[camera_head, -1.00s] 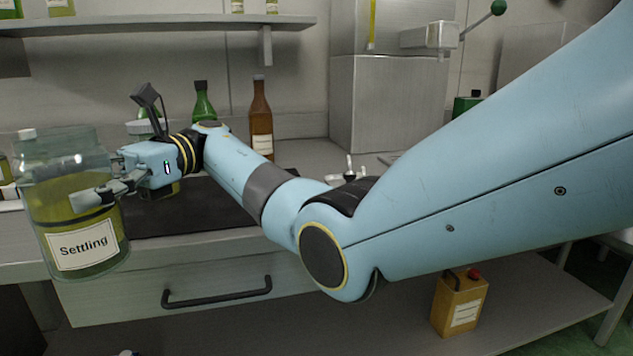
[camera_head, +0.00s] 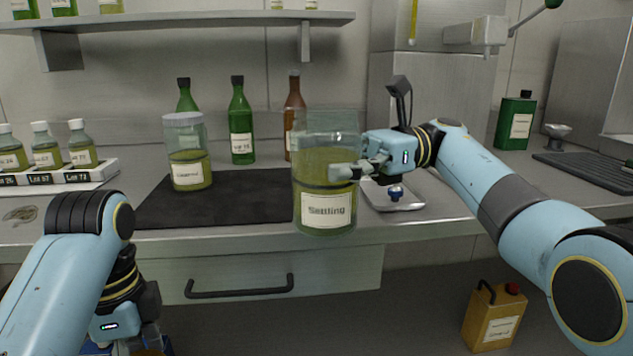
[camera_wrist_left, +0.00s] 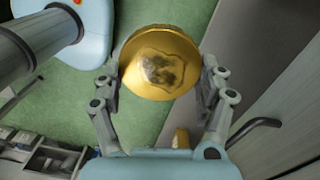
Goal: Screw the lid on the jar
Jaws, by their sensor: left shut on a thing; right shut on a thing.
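The large glass jar (camera_head: 325,215) labelled "Settling" holds yellow-green liquid, stands upright and has no lid on its rim. My right gripper (camera_head: 352,172) is shut on its right side and holds it in front of the bench edge. The round golden lid (camera_wrist_left: 160,62), with a dark smudged patch on its face, is held between the fingers of my left gripper (camera_wrist_left: 162,80) in the left wrist view. In the head view the left gripper (camera_head: 128,345) is low at the bottom left, below the bench top and left of the jar; its fingers are mostly cut off.
A smaller jar (camera_head: 190,172) stands on the dark mat (camera_head: 235,205). Behind are green (camera_head: 241,120) and brown bottles (camera_head: 294,95). A small tray (camera_head: 408,204) with a blue-knobbed item lies right of the jar. A drawer handle (camera_head: 240,287) sticks out below the bench top.

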